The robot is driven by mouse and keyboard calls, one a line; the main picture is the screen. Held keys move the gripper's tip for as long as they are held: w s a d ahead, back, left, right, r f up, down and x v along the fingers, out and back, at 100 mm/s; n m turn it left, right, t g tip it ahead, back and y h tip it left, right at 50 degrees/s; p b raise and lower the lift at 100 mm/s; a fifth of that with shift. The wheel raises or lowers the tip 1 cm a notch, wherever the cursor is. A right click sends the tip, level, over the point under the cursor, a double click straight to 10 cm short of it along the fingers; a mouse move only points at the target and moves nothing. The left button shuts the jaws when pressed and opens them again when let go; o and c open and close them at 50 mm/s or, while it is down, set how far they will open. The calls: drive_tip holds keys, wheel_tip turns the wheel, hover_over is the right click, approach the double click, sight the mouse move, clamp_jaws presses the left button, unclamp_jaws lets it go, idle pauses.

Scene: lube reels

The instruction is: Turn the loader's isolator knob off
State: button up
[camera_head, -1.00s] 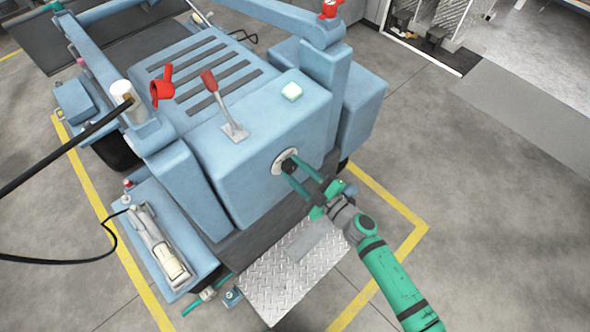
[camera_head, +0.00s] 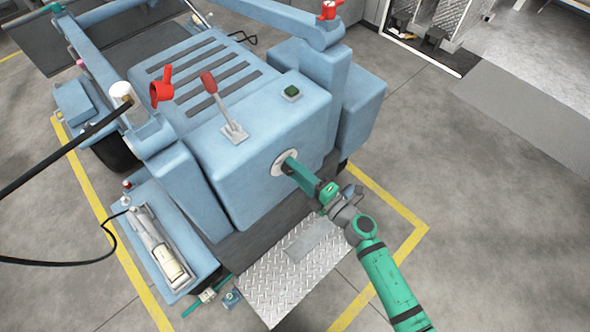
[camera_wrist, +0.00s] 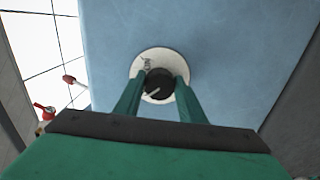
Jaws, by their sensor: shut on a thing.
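The isolator knob (camera_wrist: 158,82) is black with a white pointer line, on a round pale plate (camera_wrist: 150,60) on the loader's blue front panel. In the wrist view the pointer slants to the lower left, away from small lettering at the plate's top that seems to read ON. My gripper (camera_wrist: 158,88) is shut on the knob, one green finger on each side. In the head view my gripper (camera_head: 289,165) reaches the plate (camera_head: 279,170) and hides the knob.
A red-handled lever (camera_head: 222,105) stands on the loader's top, with a red fitting (camera_head: 161,86) to its left. A metal tread plate (camera_head: 290,275) lies below my gripper. Open floor (camera_head: 470,240) lies to the right.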

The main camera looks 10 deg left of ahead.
drive_tip(key=shift+n, duration=0.3)
drive_tip(key=shift+a, duration=0.1)
drive_tip(key=o, duration=1)
drive_tip(key=shift+o, duration=0.2)
drive_tip(key=shift+d, duration=0.2)
drive_tip(key=v, duration=1)
drive_tip(key=shift+s+d, duration=0.25)
